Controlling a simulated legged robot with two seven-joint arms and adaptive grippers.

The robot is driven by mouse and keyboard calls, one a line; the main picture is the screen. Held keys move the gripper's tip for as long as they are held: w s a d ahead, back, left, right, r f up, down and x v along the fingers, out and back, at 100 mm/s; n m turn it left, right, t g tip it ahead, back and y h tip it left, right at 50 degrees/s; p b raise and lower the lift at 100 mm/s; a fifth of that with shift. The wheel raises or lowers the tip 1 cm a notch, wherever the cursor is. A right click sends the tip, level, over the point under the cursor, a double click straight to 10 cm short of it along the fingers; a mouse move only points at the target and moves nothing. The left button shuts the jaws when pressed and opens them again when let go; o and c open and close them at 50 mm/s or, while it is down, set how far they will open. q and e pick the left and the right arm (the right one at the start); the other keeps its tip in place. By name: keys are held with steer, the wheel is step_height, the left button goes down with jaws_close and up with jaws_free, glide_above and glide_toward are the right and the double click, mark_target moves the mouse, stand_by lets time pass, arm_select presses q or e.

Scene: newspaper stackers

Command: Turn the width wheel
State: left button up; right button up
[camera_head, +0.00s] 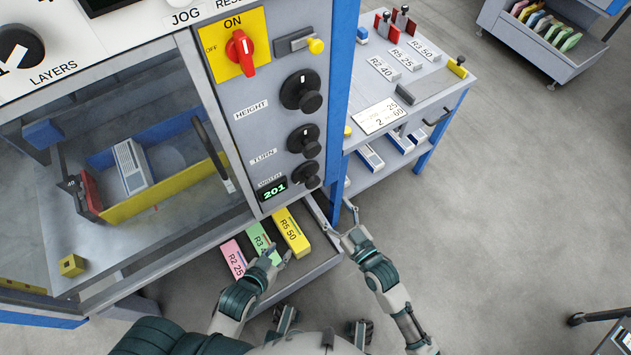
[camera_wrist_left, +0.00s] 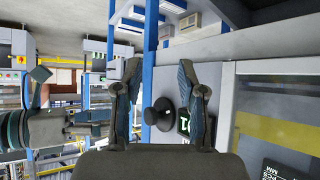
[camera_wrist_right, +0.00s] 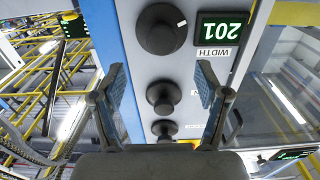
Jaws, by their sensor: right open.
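The width wheel (camera_head: 307,174) is a black knob, lowest of a column on the grey panel, beside a display (camera_head: 274,189) reading 201. In the right wrist view the wheel (camera_wrist_right: 160,28) sits beyond the fingertips, beside the upside-down WIDTH label. My right gripper (camera_head: 345,216) is open and empty, below and right of the wheel, apart from it. My left gripper (camera_head: 277,254) is open and empty, lower left over the coloured blocks. In the left wrist view a black knob beside the display, seemingly the width wheel (camera_wrist_left: 160,112), shows between its fingers.
The turn (camera_head: 303,139) and height (camera_head: 301,91) knobs sit above the wheel. A red switch (camera_head: 241,53) is at the top. A drawer (camera_head: 322,258) holds pink, green and yellow blocks. A side table (camera_head: 440,88) stands right. Open floor lies at the right.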

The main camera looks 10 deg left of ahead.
mark_target(314, 185)
steer(key=b+x, duration=0.1)
steer(key=x, duration=0.9)
steer(key=shift+s+a+f+b, duration=0.1)
steer(key=shift+a+f+b, duration=0.1)
steer(key=shift+b, duration=0.1)
steer(key=shift+a, duration=0.1)
arm_select(q)
steer(key=w+r+t, duration=0.1)
steer(key=w+r, duration=0.1)
steer(key=w+d+r+t+h, duration=0.1)
steer(key=r+t, duration=0.1)
steer(key=shift+w+d+t, duration=0.2)
steer(key=shift+w+t, duration=0.1)
steer(key=shift+w, duration=0.05)
arm_select(e)
steer(key=shift+w+r, duration=0.15)
steer(key=shift+w, duration=0.05)
steer(key=c, duration=1.2)
steer(key=shift+r+m+p, duration=0.1)
steer(key=shift+m+p, duration=0.3)
steer(key=shift+p, duration=0.15)
arm_select(q)
steer(key=shift+s+a+f+g, duration=0.25)
steer(key=shift+s+f+g, duration=0.25)
steer(key=shift+f, duration=0.1)
steer(key=shift+s+a+f+g, duration=0.2)
steer(key=shift+s+f+g, duration=0.2)
steer(key=shift+f+g, duration=0.15)
